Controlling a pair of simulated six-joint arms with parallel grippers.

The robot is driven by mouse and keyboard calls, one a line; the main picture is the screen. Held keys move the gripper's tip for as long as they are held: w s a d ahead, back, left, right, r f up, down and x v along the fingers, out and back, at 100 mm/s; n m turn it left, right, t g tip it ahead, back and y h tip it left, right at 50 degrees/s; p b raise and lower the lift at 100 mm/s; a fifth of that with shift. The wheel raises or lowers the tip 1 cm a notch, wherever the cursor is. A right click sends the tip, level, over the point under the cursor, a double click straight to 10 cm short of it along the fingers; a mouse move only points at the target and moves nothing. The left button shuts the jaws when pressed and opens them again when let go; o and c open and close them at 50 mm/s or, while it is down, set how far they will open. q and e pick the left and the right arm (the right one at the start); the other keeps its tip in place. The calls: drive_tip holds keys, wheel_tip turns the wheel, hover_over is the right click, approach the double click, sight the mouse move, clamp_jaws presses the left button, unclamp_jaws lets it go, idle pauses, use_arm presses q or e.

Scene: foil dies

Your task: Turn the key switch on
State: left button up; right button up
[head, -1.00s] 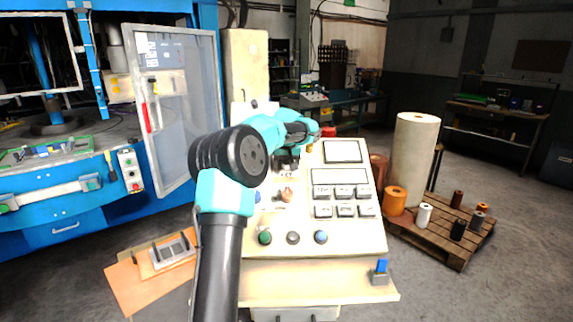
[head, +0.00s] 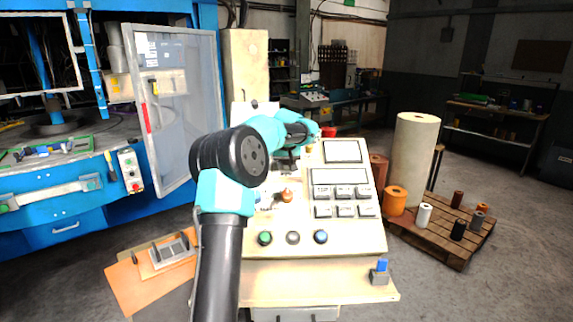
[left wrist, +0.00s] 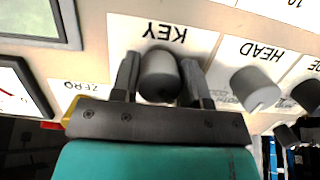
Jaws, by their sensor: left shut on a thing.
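The key switch (left wrist: 160,72) is a rounded grey knob on a white plate marked KEY in the left wrist view. My left gripper (left wrist: 161,84) has one dark finger on each side of the knob and is shut on it. In the head view my left arm reaches over the cream control console (head: 318,272) to its upper left part. There the arm hides the key switch. I cannot tell the switch's turned position. My right gripper is in neither view.
Right of the key switch is another grey knob marked HEAD (left wrist: 255,88). A ZERO label and a dial are on its left. The console also carries an orange-brown knob (head: 287,195), several push buttons and a red button (head: 328,132). A blue machine stands at left.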

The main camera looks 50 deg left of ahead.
use_arm(q)
drive_tip(key=shift+m, duration=0.5)
drive_tip(key=m, duration=0.3)
drive_tip(key=shift+g+y, duration=0.3)
drive_tip(key=shift+y, duration=0.1)
drive_tip(key=m+y, duration=0.1)
drive_tip(key=m, duration=0.3)
drive_tip(key=shift+a+m, duration=0.15)
drive_tip(key=shift+m, duration=0.15)
drive_tip(key=m, duration=0.4)
drive_tip(key=shift+r+y, duration=0.1)
drive_tip(key=shift+y, duration=0.3)
drive_tip(key=m+y, duration=0.1)
drive_tip(key=m, duration=0.3)
drive_tip(key=shift+a, duration=0.1)
drive_tip(key=shift+m, duration=0.4)
drive_tip(key=o, duration=0.9)
drive_tip(key=shift+o, duration=0.2)
drive_tip(key=shift+r, duration=0.1)
